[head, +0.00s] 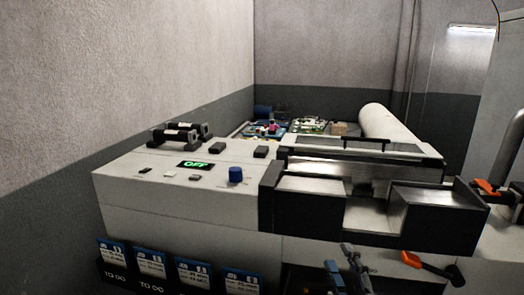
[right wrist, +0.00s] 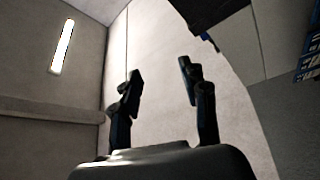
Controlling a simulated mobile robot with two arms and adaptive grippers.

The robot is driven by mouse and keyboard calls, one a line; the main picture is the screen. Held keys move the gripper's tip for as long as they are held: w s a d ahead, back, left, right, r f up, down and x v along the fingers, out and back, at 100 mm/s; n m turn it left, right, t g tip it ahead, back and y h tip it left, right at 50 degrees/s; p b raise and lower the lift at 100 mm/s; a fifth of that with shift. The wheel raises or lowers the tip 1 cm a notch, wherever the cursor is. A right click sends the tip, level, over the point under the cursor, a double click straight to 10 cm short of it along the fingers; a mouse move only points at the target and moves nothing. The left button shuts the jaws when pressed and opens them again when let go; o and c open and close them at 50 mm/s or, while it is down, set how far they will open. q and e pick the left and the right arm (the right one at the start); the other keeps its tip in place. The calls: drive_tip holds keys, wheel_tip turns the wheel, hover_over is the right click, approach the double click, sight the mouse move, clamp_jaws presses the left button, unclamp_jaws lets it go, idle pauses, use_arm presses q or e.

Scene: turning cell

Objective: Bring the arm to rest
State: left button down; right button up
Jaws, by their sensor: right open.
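My right gripper (head: 343,268) shows at the bottom of the head view, in front of the light grey machine (head: 140,182). It is low, below the machine's dark front ledge, and apart from it as far as I can tell. In the right wrist view the two dark fingers of the right gripper (right wrist: 158,82) stand apart, with nothing between them. Only a pale wall shows behind them. My left gripper is in neither view.
The machine top carries a green OFF display (head: 195,164), a blue knob (head: 236,175) and black handles (head: 173,137). Several blue-topped cards (head: 152,262) hang on its front. An orange-tipped lever (head: 412,259) sticks out right of the gripper. A white cylinder (head: 388,128) lies behind.

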drive_tip(key=s+d+f+m+g+h, duration=0.3)
drive_tip(key=s+f+m+g, duration=0.15)
drive_tip(key=f, duration=0.45)
drive_tip(key=s+d+f+m+g+h, duration=0.3)
drive_tip(key=f+m+g, duration=0.15)
drive_tip(key=f, duration=0.35)
drive_tip(key=s+a+f+m+g+y, duration=0.1)
drive_tip(key=s+f+m+g, duration=0.1)
drive_tip(key=s+f+g, duration=0.5)
drive_tip(key=s+f+m+g+y, duration=0.1)
drive_tip(key=s+f+m, duration=0.25)
drive_tip(key=s, duration=0.75)
wheel_tip(320, 180, down, 26)
drive_tip(key=s+g, duration=0.1)
drive_tip(key=s+d+f+n+g, duration=0.1)
drive_tip(key=s+d+f, duration=0.1)
drive_tip(key=s+f, duration=1.5)
drive_tip(key=shift+s+d+f, duration=0.2)
drive_tip(key=shift+s+d, duration=0.05)
drive_tip(key=shift+d, duration=0.05)
